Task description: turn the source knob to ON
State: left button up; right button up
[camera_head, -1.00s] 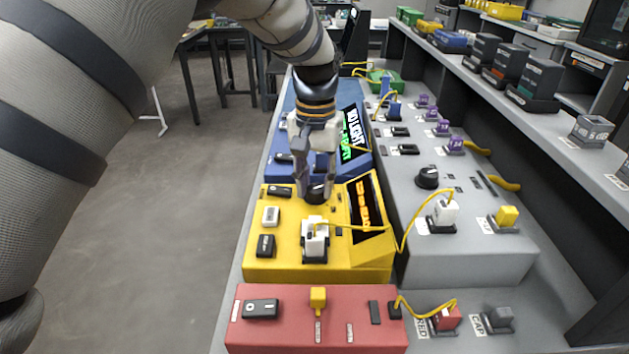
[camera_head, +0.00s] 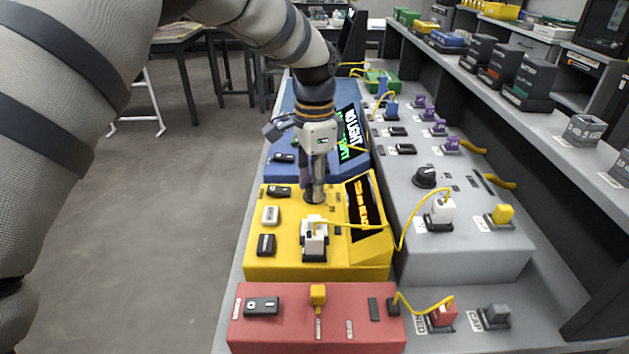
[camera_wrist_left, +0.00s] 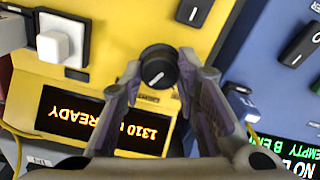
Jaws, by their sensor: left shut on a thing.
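The yellow source box (camera_head: 285,257) stands on the bench in the head view. Its source knob (camera_wrist_left: 158,66) is round and black with a white pointer line, which lies diagonally in the left wrist view. My left gripper (camera_head: 316,193) reaches down on the knob from above. In the left wrist view its fingers (camera_wrist_left: 158,74) are on either side of the knob, shut on it. The display (camera_wrist_left: 105,122) on the yellow box shows orange text with "1310" and "READY". In the head view the fingers mostly hide the knob. My right gripper is not in view.
A white connector (camera_head: 314,240) with a yellow cable sits just in front of the knob. A blue box (camera_head: 285,170) stands behind, a red box (camera_head: 265,332) in front. A grey panel (camera_head: 465,262) with another black knob (camera_head: 425,177) is to the right.

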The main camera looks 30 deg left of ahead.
pick_arm(q)
jog(key=shift+m, duration=1.7)
jog(key=o, duration=1.2)
jog(key=shift+c, duration=0.2)
notch_tip(320, 180, up, 12)
